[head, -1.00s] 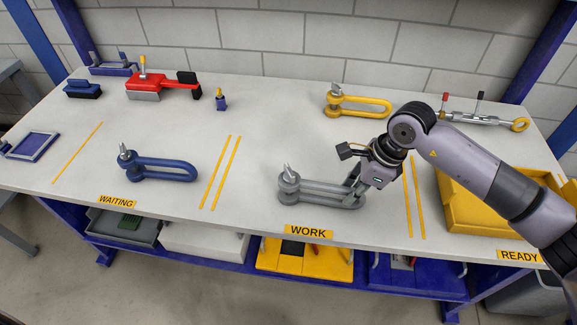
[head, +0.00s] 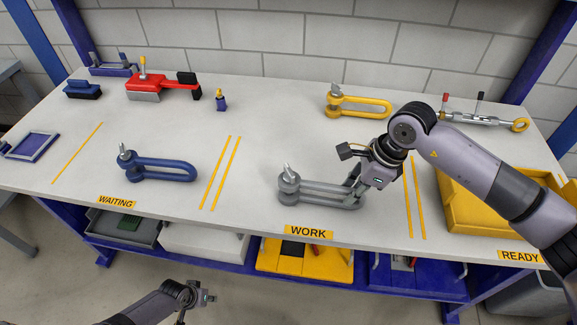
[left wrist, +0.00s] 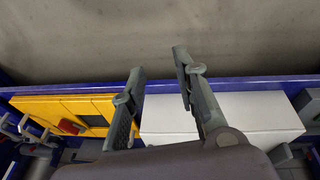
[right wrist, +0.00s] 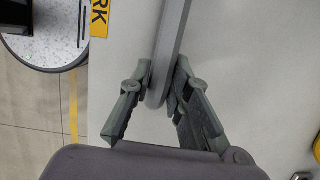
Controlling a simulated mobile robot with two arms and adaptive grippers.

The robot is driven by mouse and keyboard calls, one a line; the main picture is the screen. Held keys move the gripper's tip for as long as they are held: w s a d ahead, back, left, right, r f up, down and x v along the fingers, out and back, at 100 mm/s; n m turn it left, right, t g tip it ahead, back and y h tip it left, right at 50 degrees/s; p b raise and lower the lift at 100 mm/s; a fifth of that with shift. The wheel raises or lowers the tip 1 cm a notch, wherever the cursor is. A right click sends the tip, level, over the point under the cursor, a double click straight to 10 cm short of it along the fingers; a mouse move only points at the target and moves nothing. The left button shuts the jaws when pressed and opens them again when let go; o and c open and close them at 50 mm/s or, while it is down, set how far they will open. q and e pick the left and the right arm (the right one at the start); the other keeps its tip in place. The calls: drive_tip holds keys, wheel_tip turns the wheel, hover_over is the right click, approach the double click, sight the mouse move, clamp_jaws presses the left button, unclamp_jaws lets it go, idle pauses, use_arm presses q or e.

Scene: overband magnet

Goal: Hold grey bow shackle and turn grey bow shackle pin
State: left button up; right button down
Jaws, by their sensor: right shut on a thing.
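The grey bow shackle (head: 325,198) lies on the bench in the WORK area, its bow end to the right. Its grey pin (head: 288,174) sticks up at the left end. My right gripper (head: 354,190) is shut on the bow end; the right wrist view shows the shackle's rounded grey end (right wrist: 160,90) between the two fingers. My left gripper (head: 208,298) is low in front of the bench, apart from the shackle. In the left wrist view its fingers (left wrist: 160,75) are spread with nothing between them.
A blue shackle (head: 160,168) lies in the WAITING area and a yellow shackle (head: 355,105) at the back. A red tool (head: 160,83) stands back left. A yellow tray (head: 480,205) is at right. A shelf with bins (head: 305,257) is under the bench front edge.

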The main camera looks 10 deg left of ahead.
use_arm(q)
drive_tip(key=w+r+n+h, duration=0.1)
drive_tip(key=w+r, duration=0.4)
drive_tip(key=r, duration=0.2)
drive_tip(key=s+d+r+n+g+h, duration=0.1)
drive_tip(key=s+d+r+g+h, duration=0.2)
drive_tip(key=r, duration=0.6)
drive_tip(key=s+d+r+n+g+h, duration=0.1)
drive_tip(key=s+r+g, duration=0.35)
drive_tip(key=r, duration=0.55)
wheel_tip(320, 180, up, 31)
drive_tip(key=m+t+y, duration=0.5)
drive_tip(key=m+y, duration=0.1)
drive_tip(key=m, duration=2.8)
hover_over(290, 172)
drive_tip(key=shift+s+f+g, duration=0.1)
drive_tip(key=shift+f+g, duration=0.1)
drive_tip(key=shift+g, duration=0.05)
drive_tip(key=shift+f, duration=4.4)
drive_tip(key=shift+c, duration=0.3)
